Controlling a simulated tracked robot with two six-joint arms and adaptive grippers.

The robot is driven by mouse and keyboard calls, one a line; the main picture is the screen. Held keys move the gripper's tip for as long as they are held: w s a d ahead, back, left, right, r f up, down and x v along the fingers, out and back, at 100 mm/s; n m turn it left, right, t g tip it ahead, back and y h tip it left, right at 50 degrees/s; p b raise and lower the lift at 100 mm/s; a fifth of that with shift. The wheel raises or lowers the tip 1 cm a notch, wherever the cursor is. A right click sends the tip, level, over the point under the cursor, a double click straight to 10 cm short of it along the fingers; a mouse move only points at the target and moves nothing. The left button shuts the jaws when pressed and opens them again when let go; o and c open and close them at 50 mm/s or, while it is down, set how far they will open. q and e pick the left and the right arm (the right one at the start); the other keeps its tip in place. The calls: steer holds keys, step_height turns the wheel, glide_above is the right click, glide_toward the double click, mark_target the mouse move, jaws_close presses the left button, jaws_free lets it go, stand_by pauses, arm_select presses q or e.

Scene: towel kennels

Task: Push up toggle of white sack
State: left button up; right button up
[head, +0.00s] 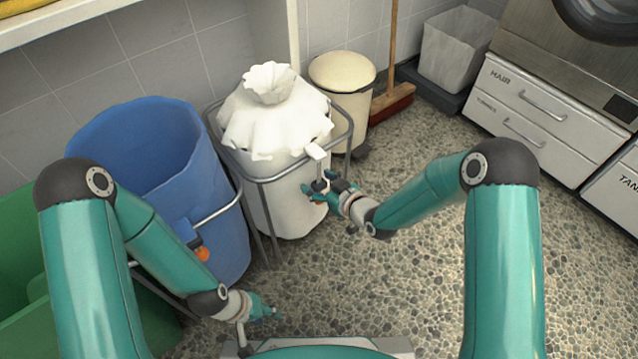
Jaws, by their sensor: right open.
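The white sack (285,205) hangs in a metal frame stand, its neck gathered and a ruffled top (270,83) standing up. A small pale block, which looks like its toggle (316,151), sits at the sack's right front by the frame rail. A short piece hangs below it towards my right gripper. My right gripper (320,191) is open, just below the toggle and in front of the sack's right side; whether it touches anything is unclear. My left gripper (272,313) is low above the floor at the front, away from the sack; its jaws are too small to read.
A blue sack (135,150) with an orange toggle (202,254) stands open to the left, and a green bin (20,250) beyond it. A cream lidded bin (343,75), a broom (392,98) and a grey bin (452,50) are behind. The pebbled floor right is clear.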

mark_target(319, 182)
jaws_close()
step_height(319, 182, up, 8)
steer(key=p, duration=0.3)
steer(key=shift+r+p, duration=0.25)
steer(key=shift+p, duration=0.15)
jaws_free()
stand_by(0.5)
steer(key=v, duration=1.1)
steer(key=shift+s+d, duration=0.2)
steer(key=shift+s, duration=0.15)
